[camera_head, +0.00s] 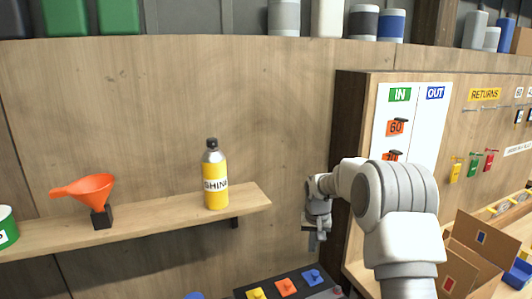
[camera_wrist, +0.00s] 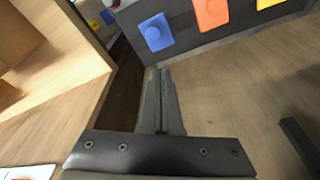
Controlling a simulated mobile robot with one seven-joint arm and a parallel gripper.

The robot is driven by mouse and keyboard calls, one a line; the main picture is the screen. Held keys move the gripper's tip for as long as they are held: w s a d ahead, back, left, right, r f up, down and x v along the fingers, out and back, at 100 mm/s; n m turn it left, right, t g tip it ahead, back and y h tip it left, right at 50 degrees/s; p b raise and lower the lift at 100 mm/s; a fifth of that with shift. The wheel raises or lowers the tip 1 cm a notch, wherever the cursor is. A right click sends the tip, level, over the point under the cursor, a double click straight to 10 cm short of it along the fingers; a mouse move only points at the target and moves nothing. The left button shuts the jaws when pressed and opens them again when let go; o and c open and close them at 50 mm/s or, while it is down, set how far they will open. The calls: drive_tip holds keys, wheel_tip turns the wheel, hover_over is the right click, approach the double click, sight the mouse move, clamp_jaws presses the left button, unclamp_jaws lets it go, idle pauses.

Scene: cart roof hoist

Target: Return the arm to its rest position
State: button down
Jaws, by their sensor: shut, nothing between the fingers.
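My gripper (camera_head: 314,235) hangs pointing down at the end of my bent white and grey arm, right of the wooden shelf's end. In the wrist view its two fingers (camera_wrist: 162,78) lie together, shut, with nothing between them. The gripper is apart from the shelf and from the dark panel with coloured pieces below it. Part of the forearm is hidden behind the nearer arm links in the head view.
A wooden shelf (camera_head: 137,226) holds a yellow bottle (camera_head: 215,178) and an orange funnel (camera_head: 90,190). A dark panel (camera_head: 262,291) with coloured pieces lies below. A wooden cabinet side (camera_head: 350,140) and a cardboard box (camera_head: 476,246) stand at the right.

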drive_tip(key=shift+r+p, duration=0.45)
drive_tip(key=shift+r, duration=0.7)
drive_tip(key=s+r+t, duration=0.2)
drive_tip(key=s+r, duration=1.4)
drive_tip(key=r, duration=0.1)
drive_tip(key=s+r+n+t, duration=0.1)
drive_tip(key=s, duration=2.2)
drive_tip(key=shift+s+r, duration=0.25)
drive_tip(key=shift+s, duration=0.1)
drive_tip(key=shift+a+n, duration=0.3)
